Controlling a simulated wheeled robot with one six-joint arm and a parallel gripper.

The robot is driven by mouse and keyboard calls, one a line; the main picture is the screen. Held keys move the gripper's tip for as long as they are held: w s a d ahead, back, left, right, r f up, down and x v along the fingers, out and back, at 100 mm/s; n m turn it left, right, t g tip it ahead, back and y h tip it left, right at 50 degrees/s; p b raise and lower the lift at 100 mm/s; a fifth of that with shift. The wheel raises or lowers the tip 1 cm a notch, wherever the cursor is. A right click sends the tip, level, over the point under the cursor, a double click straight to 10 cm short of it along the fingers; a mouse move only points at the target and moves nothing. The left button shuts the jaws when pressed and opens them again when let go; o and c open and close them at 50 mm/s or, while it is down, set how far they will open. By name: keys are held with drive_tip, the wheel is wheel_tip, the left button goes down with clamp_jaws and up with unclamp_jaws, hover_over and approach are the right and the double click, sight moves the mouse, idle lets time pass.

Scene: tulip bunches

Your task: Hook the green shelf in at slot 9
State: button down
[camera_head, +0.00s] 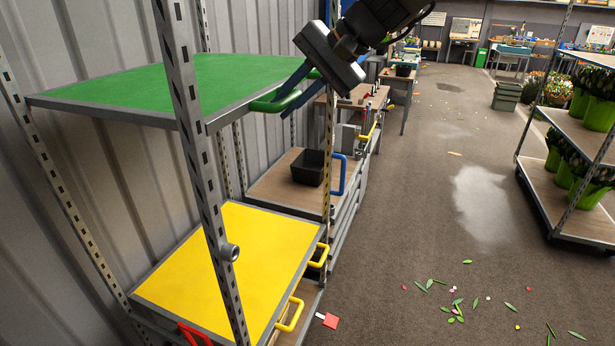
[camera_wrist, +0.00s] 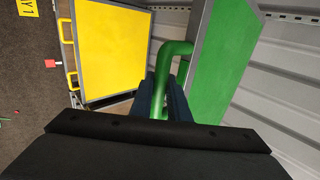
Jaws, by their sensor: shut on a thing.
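The green shelf (camera_head: 170,84) has a grey rim and is in the upper left of the head view, between the slotted posts of a rack. Its green handle (camera_head: 275,102) sticks out at the right edge. My gripper (camera_head: 284,92) is shut on this handle, with its blue fingers around it. In the wrist view the green handle (camera_wrist: 172,70) runs between the fingers, and the green shelf (camera_wrist: 222,65) is on the right. The front slotted post (camera_head: 196,130) crosses in front of the shelf. I cannot read slot numbers or tell whether the hooks sit in slots.
A yellow shelf (camera_head: 232,262) with yellow handles sits lower in the rack. Behind stands a wooden bench (camera_head: 270,188) with a black bin (camera_head: 308,168). A plant trolley (camera_head: 570,150) is on the right.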

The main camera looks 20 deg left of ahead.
drive_tip(key=shift+w+r, duration=0.1)
drive_tip(key=shift+r, duration=3.9)
wheel_tip(320, 180, up, 8)
wheel_tip(320, 180, up, 8)
